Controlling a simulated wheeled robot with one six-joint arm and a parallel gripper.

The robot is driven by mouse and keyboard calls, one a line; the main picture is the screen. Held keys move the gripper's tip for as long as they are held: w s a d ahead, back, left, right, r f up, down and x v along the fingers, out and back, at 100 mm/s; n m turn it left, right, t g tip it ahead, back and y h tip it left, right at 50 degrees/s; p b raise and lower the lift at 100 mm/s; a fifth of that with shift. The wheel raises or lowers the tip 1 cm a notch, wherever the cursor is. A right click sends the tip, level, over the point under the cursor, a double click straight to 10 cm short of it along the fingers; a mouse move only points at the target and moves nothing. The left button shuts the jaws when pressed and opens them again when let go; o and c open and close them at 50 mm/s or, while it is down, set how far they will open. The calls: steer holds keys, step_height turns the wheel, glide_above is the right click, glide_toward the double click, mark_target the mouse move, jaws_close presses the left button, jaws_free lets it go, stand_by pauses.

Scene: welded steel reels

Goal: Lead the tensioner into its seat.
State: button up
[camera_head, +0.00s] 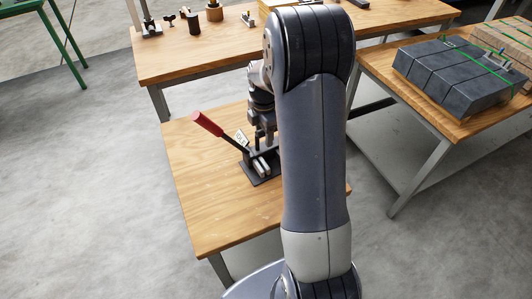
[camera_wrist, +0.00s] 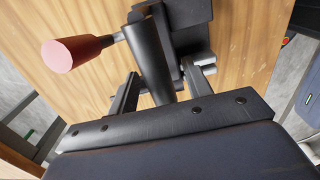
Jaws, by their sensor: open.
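The tensioner (camera_head: 224,133) is a dark tool with a red-gripped lever pointing up and left, over the front wooden table in the head view. In the wrist view its dark lever (camera_wrist: 150,62) and red grip (camera_wrist: 70,52) show close up. My gripper (camera_head: 262,132) is at the tool, partly hidden by my arm. In the wrist view my gripper (camera_wrist: 167,75) is open, with one finger on each side of the dark lever part. A dark base (camera_head: 258,172) lies under the tool. I cannot tell the seat apart from the base, or whether the tool sits fully in it.
The front table (camera_head: 205,215) is bare around the tool. A rear table (camera_head: 200,58) carries several small fixtures. A right table (camera_head: 425,100) holds a dark strapped block (camera_head: 450,75) with green bands. Grey floor is open at the left.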

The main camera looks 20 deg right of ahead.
steer(key=shift+c, duration=0.5)
jaws_close()
stand_by(0.8)
steer(key=shift+w+r, duration=0.1)
steer(key=shift+r, duration=0.1)
